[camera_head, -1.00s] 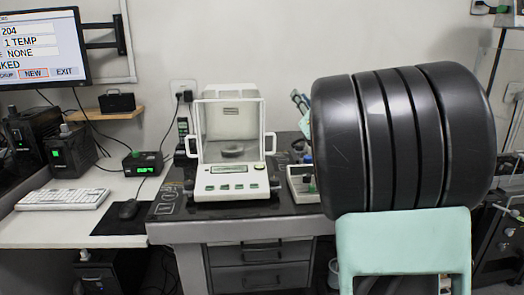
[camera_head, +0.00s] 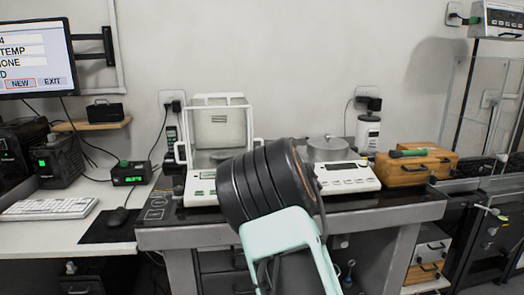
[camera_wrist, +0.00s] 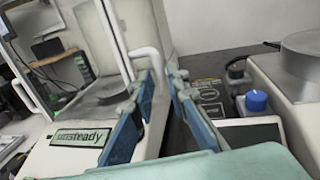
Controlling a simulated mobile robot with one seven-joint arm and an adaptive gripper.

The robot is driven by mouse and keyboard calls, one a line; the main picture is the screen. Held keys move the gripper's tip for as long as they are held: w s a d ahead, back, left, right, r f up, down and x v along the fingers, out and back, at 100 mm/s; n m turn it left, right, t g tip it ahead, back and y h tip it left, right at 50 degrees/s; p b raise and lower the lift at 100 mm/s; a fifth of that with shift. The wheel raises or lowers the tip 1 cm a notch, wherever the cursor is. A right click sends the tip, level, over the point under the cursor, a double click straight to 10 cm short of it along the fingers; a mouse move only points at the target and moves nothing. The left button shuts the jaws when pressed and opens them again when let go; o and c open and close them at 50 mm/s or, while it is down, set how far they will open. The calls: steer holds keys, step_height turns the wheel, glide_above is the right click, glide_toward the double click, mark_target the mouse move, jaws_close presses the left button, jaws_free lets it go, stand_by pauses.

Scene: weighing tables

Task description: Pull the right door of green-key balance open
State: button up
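The green-key balance (camera_head: 200,190) stands on the dark weighing table, with a clear draft shield around its pan. My arm covers its right front in the head view. In the wrist view its body (camera_wrist: 60,158) shows at the lower left, with the round pan (camera_wrist: 105,92) inside. The right door's white handle (camera_wrist: 143,51) arches beside the shield, close to my fingertips. My gripper (camera_wrist: 162,80) is open, its blue fingers on either side of a gap near the handle's lower end. I cannot tell whether they touch the handle. The door looks closed. The head view hides my fingers.
Right of it stands another balance (camera_head: 345,180) with a round metal pan. A keyboard (camera_head: 48,209) lies left.

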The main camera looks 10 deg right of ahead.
steer(key=shift+w+a, duration=0.15)
steer(key=shift+w, duration=0.65)
steer(key=shift+w+a, duration=0.15)
steer(key=shift+w, duration=0.6)
jaws_close()
